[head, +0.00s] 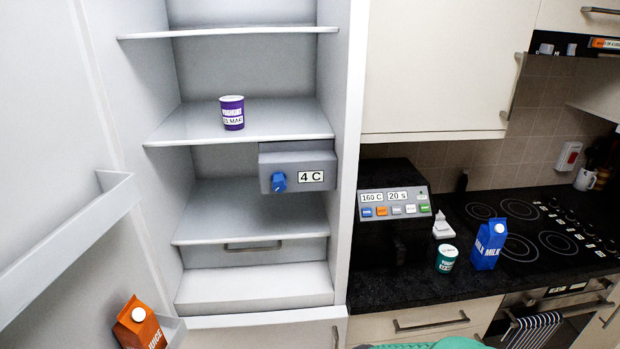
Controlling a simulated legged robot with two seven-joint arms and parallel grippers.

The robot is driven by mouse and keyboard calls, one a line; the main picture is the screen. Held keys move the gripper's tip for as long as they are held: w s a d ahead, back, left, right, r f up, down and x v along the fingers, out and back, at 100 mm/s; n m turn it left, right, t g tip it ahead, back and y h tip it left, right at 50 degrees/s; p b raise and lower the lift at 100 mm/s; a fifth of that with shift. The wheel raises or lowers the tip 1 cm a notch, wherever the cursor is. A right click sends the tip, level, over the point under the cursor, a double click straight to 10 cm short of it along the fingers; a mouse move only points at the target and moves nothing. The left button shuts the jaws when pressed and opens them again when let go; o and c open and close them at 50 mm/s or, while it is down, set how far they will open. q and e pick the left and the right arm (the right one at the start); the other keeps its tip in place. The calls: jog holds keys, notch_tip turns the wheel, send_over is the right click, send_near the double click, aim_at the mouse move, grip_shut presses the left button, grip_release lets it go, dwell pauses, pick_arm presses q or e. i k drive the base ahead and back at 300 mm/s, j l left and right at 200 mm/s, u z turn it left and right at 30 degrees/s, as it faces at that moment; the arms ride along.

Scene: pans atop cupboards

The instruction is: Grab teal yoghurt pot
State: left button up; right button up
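The teal yoghurt pot (446,259) stands upright on the black counter, just left of a blue milk carton (488,245). It has a white lid and a label. A purple yoghurt pot (232,113) stands on a middle shelf of the open fridge. Neither of my grippers shows in the head view.
An air-fryer-like appliance (394,205) with coloured buttons stands left of the teal pot. A black hob (540,232) lies to the right. The open fridge (200,160) holds a grey control box (298,167). An orange juice carton (139,324) sits in the fridge door. The counter's front edge is clear.

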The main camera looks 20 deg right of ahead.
aim_at(447, 254)
jog(key=z, duration=1.65)
jog(key=i, duration=0.1)
